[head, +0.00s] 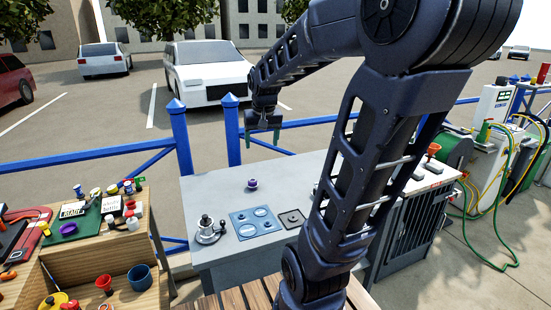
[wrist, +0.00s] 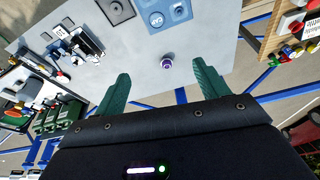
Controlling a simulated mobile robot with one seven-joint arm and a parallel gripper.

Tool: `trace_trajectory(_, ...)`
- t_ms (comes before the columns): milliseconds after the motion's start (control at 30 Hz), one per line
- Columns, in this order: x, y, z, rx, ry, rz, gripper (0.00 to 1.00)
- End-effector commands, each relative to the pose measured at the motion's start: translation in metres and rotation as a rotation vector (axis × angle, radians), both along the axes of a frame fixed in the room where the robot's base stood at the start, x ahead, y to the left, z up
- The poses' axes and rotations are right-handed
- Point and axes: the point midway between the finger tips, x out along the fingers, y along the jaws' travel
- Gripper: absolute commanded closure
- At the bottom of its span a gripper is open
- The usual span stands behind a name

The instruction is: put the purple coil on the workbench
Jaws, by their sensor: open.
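A small purple coil (head: 252,183) stands on the grey bench top (head: 222,187), near its far edge. The wrist view also shows the coil (wrist: 166,64), just beyond and between the fingertips. My gripper (head: 263,142) has green fingers spread wide. It is open, empty and hangs in the air above the bench's far edge, apart from the coil. In the wrist view my gripper (wrist: 161,70) has one finger on either side of the coil. Another purple round item (head: 68,228) lies on a green mat on the wooden bench (head: 162,243) at left.
A blue plate with discs (head: 255,222), a dark square plate (head: 292,218) and a metal fitting (head: 208,232) stand on the grey bench. Blue railings (head: 180,140) run behind it. Cups and small parts crowd the wooden bench. Bare grey surface surrounds the coil.

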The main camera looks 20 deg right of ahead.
Motion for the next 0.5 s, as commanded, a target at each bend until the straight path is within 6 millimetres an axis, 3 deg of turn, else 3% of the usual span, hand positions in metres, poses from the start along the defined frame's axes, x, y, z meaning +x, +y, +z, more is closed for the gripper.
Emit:
trace_trajectory(33,-0.015,0.001,0.004,-0.003,-0.015,0.013,0.27)
trace_trajectory(300,-0.085,0.006,0.007,-0.015,-0.079,0.086,0.27)
trace_trajectory(500,-0.122,0.008,0.002,-0.022,-0.112,0.129,0.27)
